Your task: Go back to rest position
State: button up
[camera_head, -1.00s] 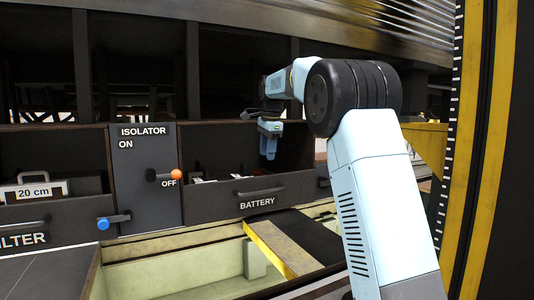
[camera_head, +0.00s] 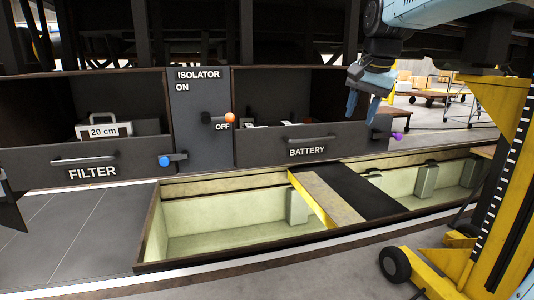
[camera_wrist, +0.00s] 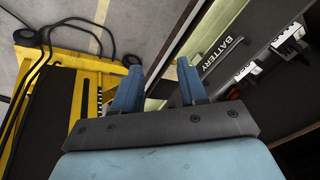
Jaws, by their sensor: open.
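My gripper (camera_head: 362,104) is at the upper right of the head view, fingers pointing down, in front of the right end of the battery drawer (camera_head: 300,148). In the wrist view my gripper (camera_wrist: 160,88) shows its two blue fingers apart with nothing between them. The battery drawer stands pulled out, with pale objects (camera_head: 290,123) inside; it also shows at the right of the wrist view (camera_wrist: 222,60). My arm reaches in from the upper right of the head view.
An isolator panel (camera_head: 200,150) has an orange-knobbed handle (camera_head: 230,117) near OFF. The open filter drawer (camera_head: 90,165) holds a 20 cm case (camera_head: 104,127). A pit (camera_head: 220,220) opens in the floor, crossed by a plank (camera_head: 325,195). A yellow wheeled frame (camera_head: 450,265) stands right.

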jog(key=s+f+n, duration=0.3)
jog(key=s+f, duration=0.3)
jog(key=s, duration=0.4)
jog(key=s+d+f+n+t, duration=0.1)
jog(key=s+f+n, duration=0.3)
jog(key=s+f, duration=0.3)
jog(key=s, duration=0.4)
jog(key=shift+t+h, duration=0.3)
